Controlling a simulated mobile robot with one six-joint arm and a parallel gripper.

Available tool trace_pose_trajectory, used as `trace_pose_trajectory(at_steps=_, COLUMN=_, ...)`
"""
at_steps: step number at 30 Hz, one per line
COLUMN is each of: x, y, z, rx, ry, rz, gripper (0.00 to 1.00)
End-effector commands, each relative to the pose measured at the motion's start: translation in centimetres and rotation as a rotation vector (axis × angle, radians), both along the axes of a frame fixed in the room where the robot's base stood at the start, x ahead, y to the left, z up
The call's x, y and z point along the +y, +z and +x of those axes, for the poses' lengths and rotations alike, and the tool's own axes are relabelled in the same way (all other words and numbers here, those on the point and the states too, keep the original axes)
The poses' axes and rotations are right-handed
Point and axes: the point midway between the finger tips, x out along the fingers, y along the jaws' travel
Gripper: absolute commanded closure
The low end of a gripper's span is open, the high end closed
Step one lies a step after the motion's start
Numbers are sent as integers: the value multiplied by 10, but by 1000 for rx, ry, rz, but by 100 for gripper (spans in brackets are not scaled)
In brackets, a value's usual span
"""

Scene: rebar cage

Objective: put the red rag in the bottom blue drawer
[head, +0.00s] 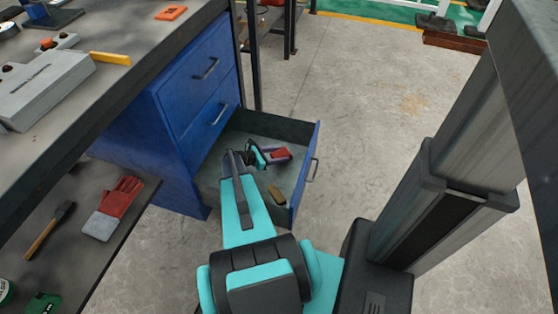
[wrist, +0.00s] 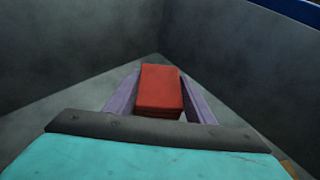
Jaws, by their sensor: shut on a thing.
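The bottom blue drawer (head: 303,181) is pulled open, with a grey inside and a blue front with a handle. My gripper (head: 285,152) reaches into it and is shut on the red rag (head: 279,153), a small folded block. In the wrist view the rag (wrist: 160,88) sits between the two purple fingers of my gripper (wrist: 158,95), with the grey drawer walls (wrist: 80,50) around it. I cannot tell whether the rag touches the drawer floor.
A small brown block (head: 276,194) lies in the drawer near its front. Two closed drawers (head: 208,68) are above. A low shelf at left holds a red and grey glove (head: 118,207) and a hammer (head: 50,229). The concrete floor (head: 370,100) beyond the drawer is clear.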

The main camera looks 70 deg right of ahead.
Motion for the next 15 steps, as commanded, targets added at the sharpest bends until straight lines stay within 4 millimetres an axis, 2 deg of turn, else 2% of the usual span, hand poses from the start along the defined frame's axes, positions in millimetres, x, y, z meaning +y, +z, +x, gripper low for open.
trace_pose_trajectory(at_steps=8, x=0, y=-2, z=1, rx=0, ry=1, rz=0, gripper=73)
trace_pose_trajectory(at_steps=15, x=0, y=-27, z=1, rx=0, ry=1, rz=0, gripper=73)
